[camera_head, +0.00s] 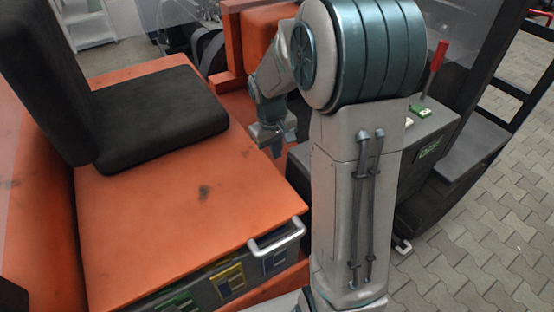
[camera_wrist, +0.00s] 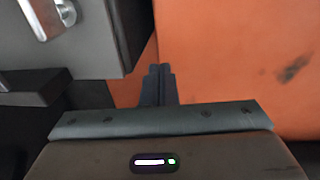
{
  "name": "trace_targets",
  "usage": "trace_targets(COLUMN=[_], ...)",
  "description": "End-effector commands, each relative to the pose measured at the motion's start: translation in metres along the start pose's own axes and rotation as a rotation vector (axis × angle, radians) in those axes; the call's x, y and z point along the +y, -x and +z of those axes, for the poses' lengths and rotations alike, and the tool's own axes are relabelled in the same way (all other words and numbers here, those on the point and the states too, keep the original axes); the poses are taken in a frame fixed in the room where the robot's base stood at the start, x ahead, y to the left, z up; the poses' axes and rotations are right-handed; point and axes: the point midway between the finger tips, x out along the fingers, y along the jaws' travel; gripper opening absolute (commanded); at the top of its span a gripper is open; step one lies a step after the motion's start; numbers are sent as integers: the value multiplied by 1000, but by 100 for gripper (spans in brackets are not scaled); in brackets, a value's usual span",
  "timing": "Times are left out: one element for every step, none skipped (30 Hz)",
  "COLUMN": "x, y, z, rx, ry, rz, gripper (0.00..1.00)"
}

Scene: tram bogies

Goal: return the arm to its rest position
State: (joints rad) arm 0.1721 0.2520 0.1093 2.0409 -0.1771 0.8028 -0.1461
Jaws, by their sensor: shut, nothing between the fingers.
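My arm stands in the middle of the head camera view, bent at its upper joint, with the forearm reaching away to the left. My gripper (camera_head: 277,150) hangs low beyond the arm column, near the right edge of the orange platform (camera_head: 150,220). In the wrist view my gripper (camera_wrist: 159,70) has its two dark fingers close together, with nothing held. The fingers lie in front of the platform's edge, with orange surface (camera_wrist: 230,60) to the right. I cannot tell the exact gap between fingertips and platform.
A black seat (camera_head: 158,115) stands on the platform at left. A silver handle (camera_head: 277,243) is at the platform's front corner. Right of my arm is a grey console (camera_head: 425,130) with a red lever (camera_head: 439,56). Paved floor (camera_head: 480,250) is open at lower right.

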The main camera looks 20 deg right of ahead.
Motion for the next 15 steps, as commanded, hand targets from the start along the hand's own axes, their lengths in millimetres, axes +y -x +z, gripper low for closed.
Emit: trace_targets(x=[2, 2, 4, 4, 5, 5, 6, 6, 8, 8, 8, 8, 8, 9, 9], y=[12, 19, 27, 33, 38, 44, 48, 52, 57, 59, 61, 63, 64, 65, 66], z=[-1, -2, -2, -2, -2, -2, -2, -2, -3, -3, -2, -2, -2, -2, -2], rx=[6, 7, 6, 5, 6, 5, 5, 4, 5, 5, 4, 2, 2, 2, 2], ry=[-2, -1, 0, 0, -1, -1, -2, -2, -2, -2, -2, -2, -1, -1, -1], rz=[2, 2, 2, 2, 2, 1, 1, 1, 1, 1, 1, 0, 0, 0, 0], gripper=[0, 0, 0, 0, 0, 0, 0, 0, 0, 0, 0, 0, 0, 0, 0])
